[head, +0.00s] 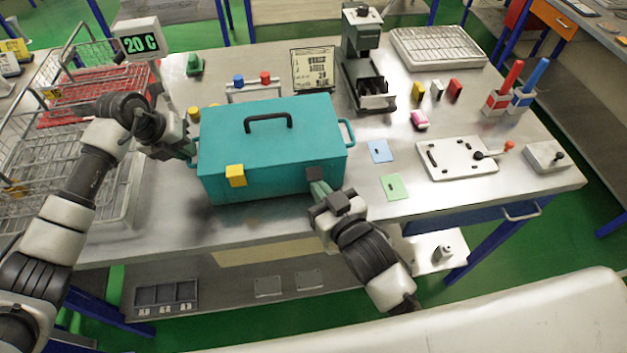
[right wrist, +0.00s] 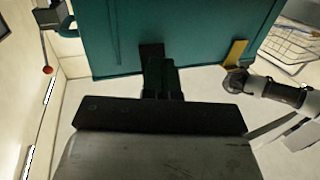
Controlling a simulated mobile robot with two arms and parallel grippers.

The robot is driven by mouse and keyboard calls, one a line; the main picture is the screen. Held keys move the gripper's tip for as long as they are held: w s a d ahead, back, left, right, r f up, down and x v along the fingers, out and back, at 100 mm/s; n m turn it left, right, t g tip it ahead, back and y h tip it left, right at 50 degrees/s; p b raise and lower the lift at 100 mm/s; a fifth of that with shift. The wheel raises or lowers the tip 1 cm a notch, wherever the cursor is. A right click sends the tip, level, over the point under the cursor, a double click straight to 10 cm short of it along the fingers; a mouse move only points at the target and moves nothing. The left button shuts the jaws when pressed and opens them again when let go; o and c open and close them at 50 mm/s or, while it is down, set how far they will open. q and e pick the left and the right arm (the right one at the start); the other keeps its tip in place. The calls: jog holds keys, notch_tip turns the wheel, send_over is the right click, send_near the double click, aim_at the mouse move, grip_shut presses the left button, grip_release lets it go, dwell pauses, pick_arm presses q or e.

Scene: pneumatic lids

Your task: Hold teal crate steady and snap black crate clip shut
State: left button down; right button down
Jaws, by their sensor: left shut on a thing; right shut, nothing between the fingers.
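The teal crate (head: 275,135) stands on the metal table with its lid down and a black handle on top. A yellow clip (head: 236,175) is at the left of its front face. The black clip (head: 314,173) is at the right of the front face; it also shows in the right wrist view (right wrist: 151,49). My left gripper (head: 188,150) is shut on the crate's left side handle, which it mostly hides. My right gripper (head: 320,188) is shut and empty, with its fingertips at the black clip. Whether the clip is fully flat is hard to tell.
Wire baskets (head: 110,190) stand at the left beside my left arm. A black press-like device (head: 365,60) stands behind the crate to the right. Blue (head: 380,151) and green (head: 393,187) cards and a white lever plate (head: 456,158) lie to the right. The front table strip is clear.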

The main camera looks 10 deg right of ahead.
jog(key=shift+w+r, duration=0.5)
jog(key=shift+r, duration=0.2)
dwell(1.0)
jog(key=shift+s, duration=0.1)
jog(key=s, duration=0.4)
jog(key=shift+s, duration=0.4)
dwell(0.4)
jog(key=v, duration=1.2)
pick_arm(q)
jog(key=c, duration=1.1)
grip_release()
